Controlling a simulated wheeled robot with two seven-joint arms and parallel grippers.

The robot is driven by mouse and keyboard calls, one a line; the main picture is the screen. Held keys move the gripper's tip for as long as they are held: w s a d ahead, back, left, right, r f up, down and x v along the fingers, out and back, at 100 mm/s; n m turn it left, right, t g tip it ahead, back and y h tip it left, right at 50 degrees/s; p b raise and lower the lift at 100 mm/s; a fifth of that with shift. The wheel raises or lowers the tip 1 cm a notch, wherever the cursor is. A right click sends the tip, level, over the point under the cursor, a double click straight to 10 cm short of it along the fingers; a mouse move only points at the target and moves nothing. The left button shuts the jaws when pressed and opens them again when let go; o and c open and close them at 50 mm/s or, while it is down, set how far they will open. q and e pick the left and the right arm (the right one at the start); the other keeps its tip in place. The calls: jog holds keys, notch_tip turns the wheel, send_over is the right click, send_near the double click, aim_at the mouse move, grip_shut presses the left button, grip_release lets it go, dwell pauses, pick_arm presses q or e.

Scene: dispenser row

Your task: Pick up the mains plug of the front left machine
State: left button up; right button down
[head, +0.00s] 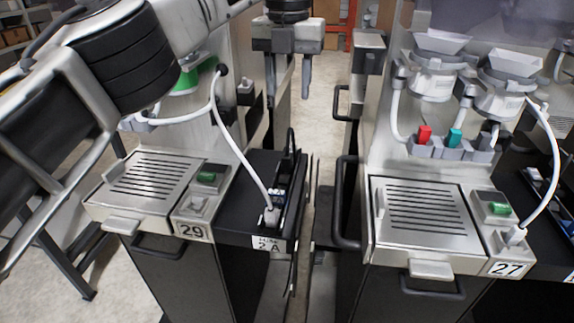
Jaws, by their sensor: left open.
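The front left machine, marked 29 (160,210), stands at the left with a slotted metal tray on top. A white cable (240,150) runs from it, arches up and comes down to a pale grey plug (271,215) at the front of the black side unit marked 2 A. I cannot tell whether the plug is seated in a socket or only rests there. My left gripper (288,85) is open and empty, its two fingers pointing down. In the picture it is well above the plug and seems farther back. My right gripper is not in view.
A second machine, marked 27 (440,225), stands at the right with hoppers (432,75), red and teal parts and its own white cable (550,165). A narrow gap with dark handles (342,205) separates the machines. A black upright loop (290,143) rises behind the plug.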

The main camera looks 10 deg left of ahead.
pick_arm(q)
jog(key=b, duration=0.2)
send_over(287, 155)
jog(key=shift+n, duration=0.4)
notch_tip(287, 155, down, 10)
jog(key=shift+s+r, duration=0.15)
jog(key=shift+f+p, duration=0.6)
jog(key=shift+f, duration=2.7)
grip_shut()
